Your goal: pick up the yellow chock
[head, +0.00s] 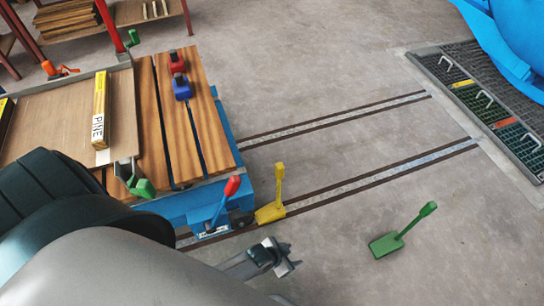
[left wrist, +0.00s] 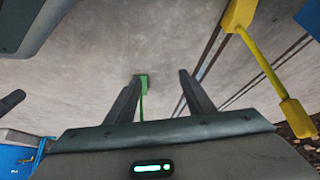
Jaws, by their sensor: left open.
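The yellow chock (head: 270,213) stands on the floor at the near rail, close to the blue trolley's corner, its handle upright. It also shows at the upper right of the left wrist view (left wrist: 296,117), outside the jaws. My left gripper (head: 288,262) is in front of the chock in the head view, apart from it. In the left wrist view its two fingers (left wrist: 160,77) are spread with nothing between them but floor and part of a green chock farther off. My right gripper is not in view.
A blue lever with a red grip (head: 231,187) is just left of the chock. The green chock (head: 386,245) lies on open floor to the right. The blue trolley (head: 222,118) carries planks and boards. Floor grates (head: 520,150) lie at the far right.

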